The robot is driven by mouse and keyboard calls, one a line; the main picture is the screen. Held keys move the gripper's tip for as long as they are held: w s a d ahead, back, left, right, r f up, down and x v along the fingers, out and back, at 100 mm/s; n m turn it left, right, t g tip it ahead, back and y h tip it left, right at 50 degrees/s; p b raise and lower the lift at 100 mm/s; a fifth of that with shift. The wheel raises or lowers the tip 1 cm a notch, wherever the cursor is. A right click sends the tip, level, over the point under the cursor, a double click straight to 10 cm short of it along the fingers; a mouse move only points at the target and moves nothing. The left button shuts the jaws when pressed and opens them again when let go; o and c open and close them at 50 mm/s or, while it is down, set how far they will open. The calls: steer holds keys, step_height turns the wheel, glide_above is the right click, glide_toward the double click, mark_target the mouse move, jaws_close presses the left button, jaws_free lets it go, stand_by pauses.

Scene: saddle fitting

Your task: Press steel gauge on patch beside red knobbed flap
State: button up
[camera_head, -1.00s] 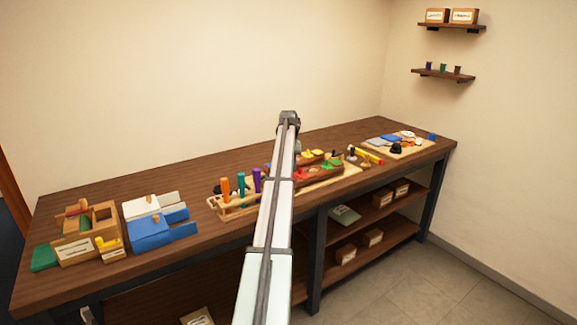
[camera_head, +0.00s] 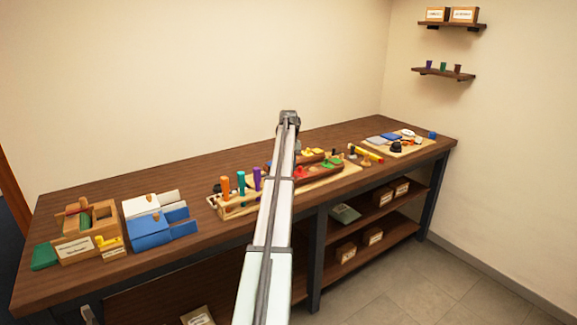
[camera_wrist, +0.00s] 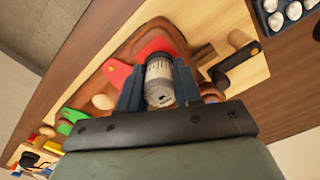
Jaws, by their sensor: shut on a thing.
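My gripper (camera_wrist: 159,84) is shut on the steel gauge (camera_wrist: 160,72), a pale grey cylinder with fine marks, in the middle of the wrist view. The gauge hangs over a brown saddle-like wooden piece (camera_wrist: 133,45) with red flaps. One red flap (camera_wrist: 117,75) lies left of the gauge, with a pale round knob (camera_wrist: 103,101) near it. More red (camera_wrist: 155,46) shows just beyond the gauge. The patch under the gauge is hidden, and I cannot tell whether the gauge touches anything. In the head view red (camera_head: 301,172) shows beside my arm, which hides the gripper.
A black-handled tool (camera_wrist: 236,65) lies close on the right. A dark tray of pale balls (camera_wrist: 278,14) is at the upper right. Upright coloured pegs (camera_head: 241,181) stand left of my arm.

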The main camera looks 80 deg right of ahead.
steer(key=shift+f, duration=0.7)
stand_by(1.1)
steer(key=o, duration=1)
steer(key=shift+c, duration=0.2)
step_height(320, 180, up, 14)
steer(key=shift+f, duration=0.1)
